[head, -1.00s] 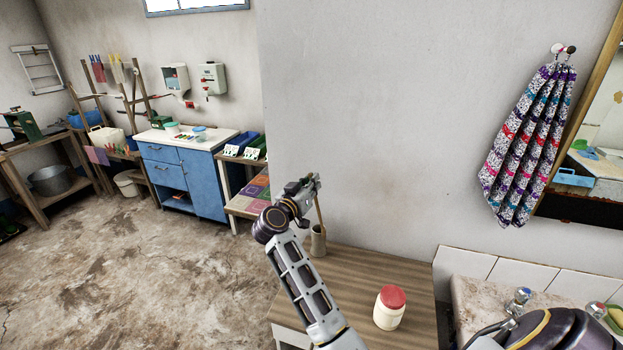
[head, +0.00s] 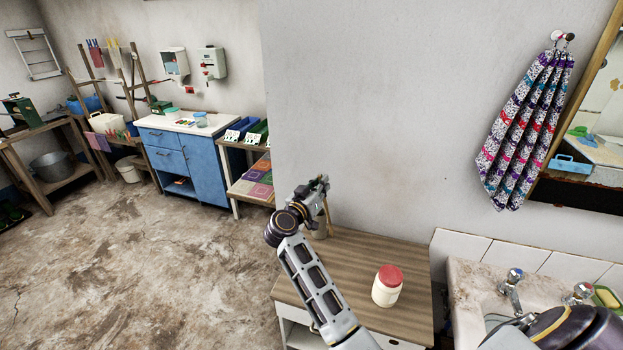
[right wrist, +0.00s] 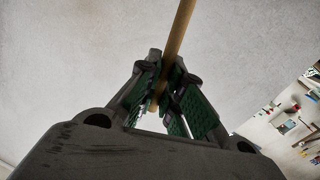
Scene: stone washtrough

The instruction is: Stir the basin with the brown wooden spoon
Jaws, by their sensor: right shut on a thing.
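The brown wooden spoon (head: 328,217) stands at the back left of the wooden-topped table, its lower part at a beige holder (head: 319,231). My right gripper (head: 321,187) is at the top of its handle. In the right wrist view the handle (right wrist: 179,35) runs between the green-padded fingers (right wrist: 165,95), which are shut on it. The spoon's lower end is hidden. The stone washtrough (head: 466,291) is at the lower right, with a tap above it. Only a sliver of a pale rounded rim shows inside, so I cannot tell if it is the basin.
A white jar with a red lid (head: 387,287) stands on the wooden-topped table (head: 350,262), right of the holder. A patterned towel (head: 527,130) hangs on the wall beside a mirror. A yellow-and-green sponge (head: 606,297) lies on the trough's right edge.

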